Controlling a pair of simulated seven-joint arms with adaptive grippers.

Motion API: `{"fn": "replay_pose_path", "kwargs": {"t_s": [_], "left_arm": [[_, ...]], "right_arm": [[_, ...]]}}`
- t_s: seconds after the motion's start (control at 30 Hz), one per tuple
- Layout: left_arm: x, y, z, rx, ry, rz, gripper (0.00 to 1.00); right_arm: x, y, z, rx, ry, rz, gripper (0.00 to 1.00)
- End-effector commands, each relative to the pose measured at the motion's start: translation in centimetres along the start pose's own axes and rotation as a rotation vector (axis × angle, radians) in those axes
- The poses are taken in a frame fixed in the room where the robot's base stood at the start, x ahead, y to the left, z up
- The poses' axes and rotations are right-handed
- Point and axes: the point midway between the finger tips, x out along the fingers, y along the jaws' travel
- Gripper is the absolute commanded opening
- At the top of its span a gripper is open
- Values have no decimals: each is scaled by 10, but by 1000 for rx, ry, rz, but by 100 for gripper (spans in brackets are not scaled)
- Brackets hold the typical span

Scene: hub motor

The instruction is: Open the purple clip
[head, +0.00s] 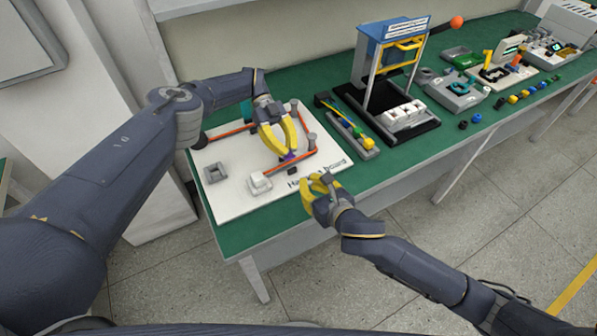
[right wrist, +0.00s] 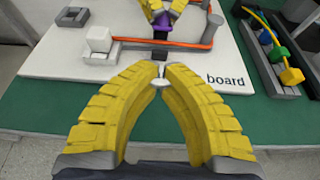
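The purple clip (head: 289,157) sits near the front middle of the white harness board (head: 232,207), on the orange cable run. It also shows at the top of the right wrist view (right wrist: 163,25). My left gripper (head: 287,149) reaches down over the clip, with its yellow fingertips right at it. Whether they grip it is hidden. My right gripper (head: 316,187) is at the board's front edge, below and apart from the clip. In the right wrist view its fingertips (right wrist: 161,72) stand close together with a narrow gap and nothing clearly held.
An orange cable (head: 228,132) runs around posts on the board. A white block (head: 259,183) and a grey holder (head: 215,172) are at the left. A tray with coloured connectors (head: 350,128) stands right of the board. Green table (head: 235,236) is bare along the front edge.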

Motion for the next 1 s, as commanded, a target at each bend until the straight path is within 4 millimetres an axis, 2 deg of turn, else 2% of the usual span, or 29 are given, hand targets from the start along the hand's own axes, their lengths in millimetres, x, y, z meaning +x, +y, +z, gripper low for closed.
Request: {"fn": "replay_pose_path", "kwargs": {"t_s": [0.17,0.6,0.8,1.0], "left_arm": [[1,-2,-5,4,11,1,0],[1,-2,-5,4,11,1,0],[1,-2,-5,4,11,1,0],[1,-2,-5,4,11,1,0]], "right_arm": [[16,2,0,-9,1,-1,0],[78,2,0,-6,1,-2,0],[92,2,-1,-6,2,-2,0],[96,2,0,-6,1,-1,0]]}}
